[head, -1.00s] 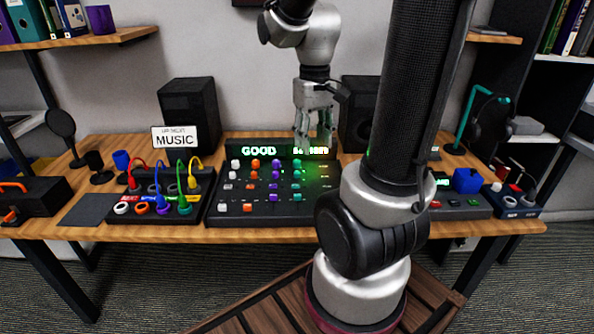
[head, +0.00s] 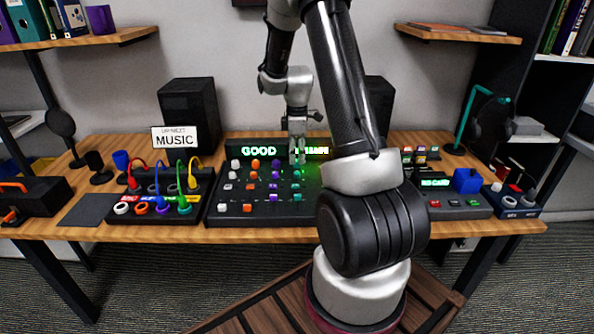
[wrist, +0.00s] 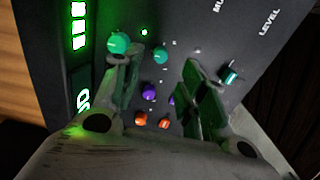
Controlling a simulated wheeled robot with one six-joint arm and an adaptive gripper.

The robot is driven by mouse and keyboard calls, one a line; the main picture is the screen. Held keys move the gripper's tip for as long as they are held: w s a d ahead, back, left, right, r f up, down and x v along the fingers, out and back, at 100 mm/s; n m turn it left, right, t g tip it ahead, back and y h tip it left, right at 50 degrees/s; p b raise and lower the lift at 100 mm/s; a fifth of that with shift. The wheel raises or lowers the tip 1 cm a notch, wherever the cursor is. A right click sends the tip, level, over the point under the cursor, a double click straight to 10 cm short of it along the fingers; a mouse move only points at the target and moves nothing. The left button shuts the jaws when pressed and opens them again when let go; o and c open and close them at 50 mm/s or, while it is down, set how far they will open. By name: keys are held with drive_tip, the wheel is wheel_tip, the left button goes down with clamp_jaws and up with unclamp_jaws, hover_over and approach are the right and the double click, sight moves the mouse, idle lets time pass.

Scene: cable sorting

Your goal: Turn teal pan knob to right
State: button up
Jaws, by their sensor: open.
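The mixer (head: 225,208) is a dark panel with white, orange, purple and teal columns of controls. In the wrist view, one teal knob (wrist: 119,43) sits beside my left finger, near the green display. A second teal knob (wrist: 161,54) lies between the fingertips. I cannot read which one is labelled pan. My gripper (head: 297,160) is over the upper teal column and hides its top in the head view. In the wrist view my gripper (wrist: 160,62) is open and empty. I cannot tell whether it touches a knob.
Purple knobs (wrist: 150,92) and orange knobs (wrist: 140,118) stand close by. A teal slider (wrist: 231,75) is beyond my right finger. A patch box with coloured cables (head: 160,190) stands left of the mixer. Black speakers (head: 188,108) stand behind.

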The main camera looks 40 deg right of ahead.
sight(297, 172)
wheel_tip(297, 172, down, 7)
drive_tip(key=shift+r, duration=0.1)
idle(0.3)
clamp_jaws()
